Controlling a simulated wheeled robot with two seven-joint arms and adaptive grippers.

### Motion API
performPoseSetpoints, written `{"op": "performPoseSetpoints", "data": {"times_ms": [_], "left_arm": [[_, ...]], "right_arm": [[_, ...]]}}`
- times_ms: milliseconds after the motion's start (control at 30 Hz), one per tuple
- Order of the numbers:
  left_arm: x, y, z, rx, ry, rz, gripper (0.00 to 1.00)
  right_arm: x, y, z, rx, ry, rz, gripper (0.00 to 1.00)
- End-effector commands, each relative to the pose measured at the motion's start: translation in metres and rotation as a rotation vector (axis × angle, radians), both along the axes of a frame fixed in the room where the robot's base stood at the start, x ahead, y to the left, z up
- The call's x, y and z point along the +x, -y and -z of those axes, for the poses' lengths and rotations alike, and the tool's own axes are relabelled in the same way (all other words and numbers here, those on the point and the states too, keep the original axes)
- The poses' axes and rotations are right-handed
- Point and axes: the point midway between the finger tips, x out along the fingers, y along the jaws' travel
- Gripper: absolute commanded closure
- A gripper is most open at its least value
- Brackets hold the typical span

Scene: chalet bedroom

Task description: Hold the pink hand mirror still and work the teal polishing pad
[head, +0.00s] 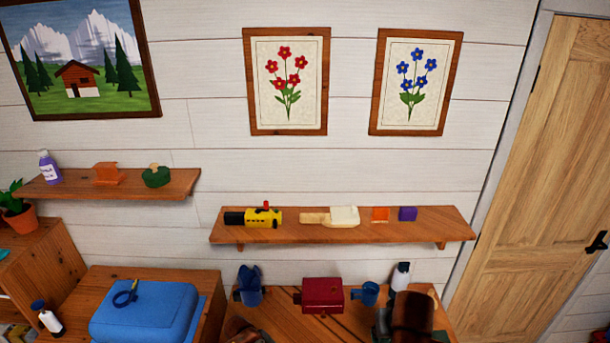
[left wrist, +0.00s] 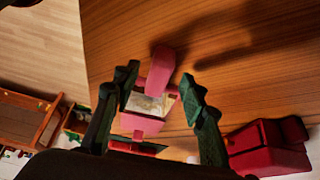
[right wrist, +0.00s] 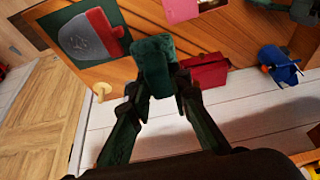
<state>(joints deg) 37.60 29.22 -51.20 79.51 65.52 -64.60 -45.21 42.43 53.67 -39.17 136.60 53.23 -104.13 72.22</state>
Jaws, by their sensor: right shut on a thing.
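The pink hand mirror (left wrist: 160,70) lies on the wooden table in the left wrist view, its pale glass partly visible. My left gripper (left wrist: 160,80) is open, with its green fingers spread to either side of the mirror. Part of the mirror also shows at the top of the right wrist view (right wrist: 181,10). My right gripper (right wrist: 158,88) is shut on the teal polishing pad (right wrist: 153,55), which is held between the fingertips, apart from the mirror in that view. In the head view, my arms hide the mirror and pad.
A dark red box (head: 322,293) and blue containers (head: 369,293) stand along the table's back. A dark teal mat with a red-and-grey thing (right wrist: 88,38) lies near the table edge. A wall shelf (head: 340,232) with several objects runs above.

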Motion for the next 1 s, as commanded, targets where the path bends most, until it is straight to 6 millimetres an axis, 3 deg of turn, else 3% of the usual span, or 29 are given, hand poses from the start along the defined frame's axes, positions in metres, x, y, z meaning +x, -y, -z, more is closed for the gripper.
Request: {"op": "performPoseSetpoints", "data": {"times_ms": [33,200,500,1000], "left_arm": [[0.000,0.003,0.010,0.000,0.000,0.000,0.61],[0.001,0.010,0.020,-0.001,0.001,0.000,0.61],[0.001,0.010,0.020,0.000,0.001,0.000,0.61],[0.001,0.010,0.021,0.000,0.001,0.000,0.95]], "right_arm": [[0.000,0.000,0.009,0.000,0.000,0.000,1.00],[0.000,0.000,0.018,0.000,-0.001,0.000,1.00],[0.000,0.000,0.017,0.000,-0.001,0.000,1.00],[0.000,0.000,0.018,0.000,-0.001,0.000,1.00]]}}
